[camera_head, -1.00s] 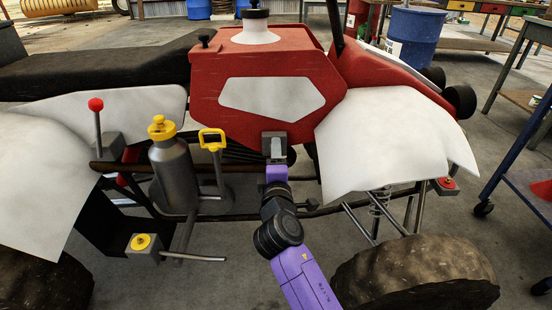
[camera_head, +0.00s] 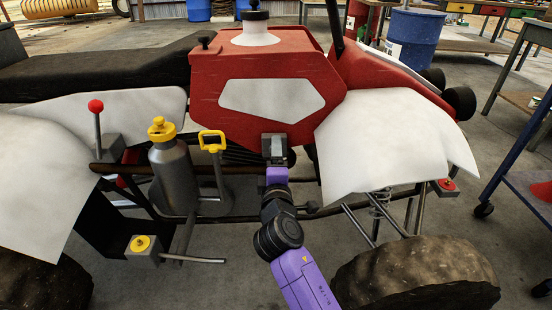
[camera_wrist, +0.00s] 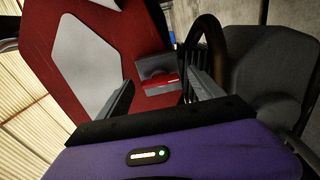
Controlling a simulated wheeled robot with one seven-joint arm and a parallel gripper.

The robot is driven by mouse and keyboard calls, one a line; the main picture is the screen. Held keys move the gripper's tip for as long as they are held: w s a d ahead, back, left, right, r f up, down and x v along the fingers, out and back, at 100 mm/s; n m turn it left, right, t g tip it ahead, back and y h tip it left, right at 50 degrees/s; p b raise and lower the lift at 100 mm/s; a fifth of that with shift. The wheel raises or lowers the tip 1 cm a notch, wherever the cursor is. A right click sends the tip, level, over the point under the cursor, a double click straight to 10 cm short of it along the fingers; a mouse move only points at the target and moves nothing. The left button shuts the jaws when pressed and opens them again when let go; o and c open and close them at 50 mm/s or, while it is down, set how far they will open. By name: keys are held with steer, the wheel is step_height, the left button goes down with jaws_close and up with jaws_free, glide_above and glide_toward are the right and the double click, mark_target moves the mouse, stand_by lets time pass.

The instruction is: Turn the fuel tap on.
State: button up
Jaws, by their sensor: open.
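The fuel tap is a small grey block (camera_wrist: 153,66) with a red lever (camera_wrist: 160,88) lying roughly crosswise on its face. In the wrist view it sits beside the red tank's side. My gripper (camera_wrist: 162,84) is open, with one dark finger on each side of the tap's lever. I cannot tell whether either finger touches it. In the head view my gripper (camera_head: 275,155) is just under the red tank (camera_head: 215,105), and its jaws largely hide the tap.
Left of my arm stand a grey bottle with a yellow cap (camera_head: 174,175), a yellow-handled lever (camera_head: 212,142) and a red-knobbed lever (camera_head: 96,108). A white fender (camera_head: 395,145) and front wheel (camera_head: 415,275) are on the right. A black frame tube (camera_wrist: 213,50) is close to my right finger.

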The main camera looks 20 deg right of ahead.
steer(key=p+v, duration=0.2)
steer(key=v, duration=0.5)
steer(key=shift+s+a, duration=0.15)
steer(key=shift+s, duration=0.2)
steer(key=s+a+f+m+t+y, duration=0.1)
steer(key=s+a+m+y, duration=0.2)
steer(key=s, duration=0.4)
steer(key=s+a+f+m+y, duration=0.15)
steer(key=s+y, duration=0.25)
steer(key=s, duration=0.4)
steer(key=s+d+f+m+g, duration=0.1)
steer(key=s+d+m, duration=0.15)
steer(key=s, duration=0.85)
steer(key=s+d+m+g+h, duration=0.15)
steer(key=s+m, duration=0.25)
steer(key=s, duration=0.6)
steer(key=s+d+f+m+g, duration=0.1)
steer(key=s+d+m, duration=0.2)
steer(key=s, duration=0.8)
step_height(320, 180, up, 33)
steer(key=p, duration=3.2)
steer(key=shift+w+f, duration=0.15)
steer(key=shift+w, duration=0.3)
